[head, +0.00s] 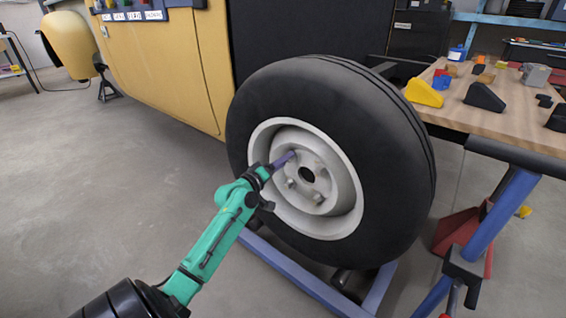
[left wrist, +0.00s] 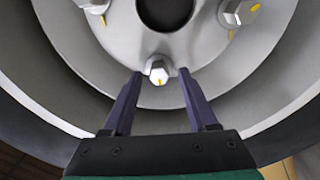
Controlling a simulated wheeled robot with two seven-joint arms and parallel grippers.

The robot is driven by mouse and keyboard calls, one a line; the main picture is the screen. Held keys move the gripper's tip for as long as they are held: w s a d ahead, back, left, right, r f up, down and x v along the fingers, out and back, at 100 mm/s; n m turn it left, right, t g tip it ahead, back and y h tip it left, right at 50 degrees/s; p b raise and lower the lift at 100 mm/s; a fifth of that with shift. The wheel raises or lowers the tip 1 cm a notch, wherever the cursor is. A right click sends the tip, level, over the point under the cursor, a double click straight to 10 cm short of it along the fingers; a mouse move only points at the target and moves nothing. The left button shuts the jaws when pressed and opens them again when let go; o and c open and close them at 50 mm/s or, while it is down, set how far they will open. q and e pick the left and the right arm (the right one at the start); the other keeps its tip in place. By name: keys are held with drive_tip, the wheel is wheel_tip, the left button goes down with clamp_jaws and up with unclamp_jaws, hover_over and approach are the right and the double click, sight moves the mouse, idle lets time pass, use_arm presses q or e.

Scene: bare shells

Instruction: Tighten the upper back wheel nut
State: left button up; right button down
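The wheel (head: 400,150) is a black tyre on a pale rim, upright beside the yellow car body. Several nuts ring its dark centre hole, including a lower one (head: 290,183). My left gripper (head: 291,155) reaches the upper left part of the hub and partly hides the nut there. In the left wrist view my left gripper (left wrist: 160,75) is open. Its two purple fingertips stand either side of a silver hex nut (left wrist: 158,70) with an orange mark, with a gap on each side. Two more marked nuts show, left (left wrist: 95,6) and right (left wrist: 240,12). My right gripper is not in view.
The yellow car body (head: 180,70) stands behind the wheel. A blue frame (head: 300,280) lies under the wheel. A wooden workbench (head: 500,115) with several blocks and a blue-legged stand (head: 490,230) are on the right.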

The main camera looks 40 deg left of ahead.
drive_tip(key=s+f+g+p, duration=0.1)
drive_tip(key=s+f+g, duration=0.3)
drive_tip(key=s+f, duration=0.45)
use_arm(q)
drive_tip(key=s+b, duration=0.1)
drive_tip(key=s, duration=1.3)
drive_tip(key=shift+s+d, duration=0.15)
drive_tip(key=shift+s, duration=0.15)
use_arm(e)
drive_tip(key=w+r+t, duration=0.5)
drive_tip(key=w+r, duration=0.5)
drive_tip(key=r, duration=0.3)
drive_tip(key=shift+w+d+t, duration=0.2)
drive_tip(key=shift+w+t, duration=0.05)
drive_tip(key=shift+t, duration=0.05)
use_arm(q)
drive_tip(key=shift+f, duration=0.1)
